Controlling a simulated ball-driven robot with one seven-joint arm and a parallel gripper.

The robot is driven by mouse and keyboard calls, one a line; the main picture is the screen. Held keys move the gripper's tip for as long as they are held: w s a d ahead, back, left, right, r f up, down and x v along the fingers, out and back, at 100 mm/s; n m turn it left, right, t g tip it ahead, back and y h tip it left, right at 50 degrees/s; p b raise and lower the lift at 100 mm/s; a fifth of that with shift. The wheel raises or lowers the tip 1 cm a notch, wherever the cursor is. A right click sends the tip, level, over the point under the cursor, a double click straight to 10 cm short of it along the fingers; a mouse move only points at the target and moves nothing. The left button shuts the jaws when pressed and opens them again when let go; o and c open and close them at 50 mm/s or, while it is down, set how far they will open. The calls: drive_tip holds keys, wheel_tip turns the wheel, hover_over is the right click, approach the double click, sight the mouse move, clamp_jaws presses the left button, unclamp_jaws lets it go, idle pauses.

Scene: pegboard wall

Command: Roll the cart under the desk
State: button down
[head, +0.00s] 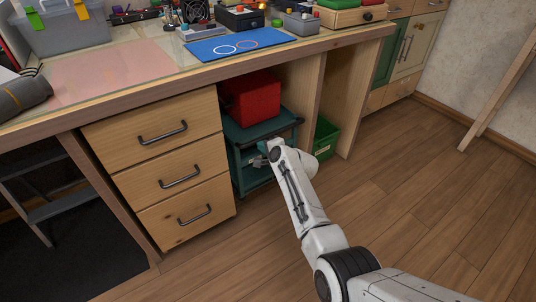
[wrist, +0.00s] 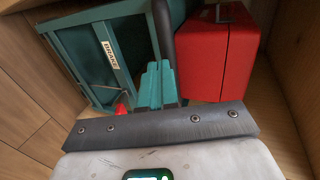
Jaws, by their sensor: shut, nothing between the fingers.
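The teal cart (head: 249,130) stands in the bay under the desk (head: 200,74), just right of the drawers. It carries a red box (head: 252,97) on its top. My gripper (head: 262,152) is at the cart's front, below the top edge; my arm hides part of the cart. In the wrist view the cart (wrist: 75,45) appears turned sideways, with a BRAKE label (wrist: 110,54), a small red part (wrist: 121,109) and a dark bar. The red box shows there too (wrist: 205,62). My gripper's teal fingers (wrist: 157,72) are together and empty; I cannot tell whether they touch the cart.
Wooden drawers (head: 170,170) with dark handles stand left of the cart. A wooden panel (head: 300,95) and a green bin (head: 325,138) are to its right. The desktop holds a blue mat (head: 240,45) and several tools. The wooden floor (head: 420,210) at right is clear.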

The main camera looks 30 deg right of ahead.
drive_tip(key=shift+w+a+r, duration=0.1)
drive_tip(key=shift+w+r, duration=0.05)
drive_tip(key=shift+w, duration=0.35)
drive_tip(key=shift+w+a+r, duration=0.1)
drive_tip(key=shift+w, duration=0.4)
drive_tip(key=shift+w+r, duration=0.1)
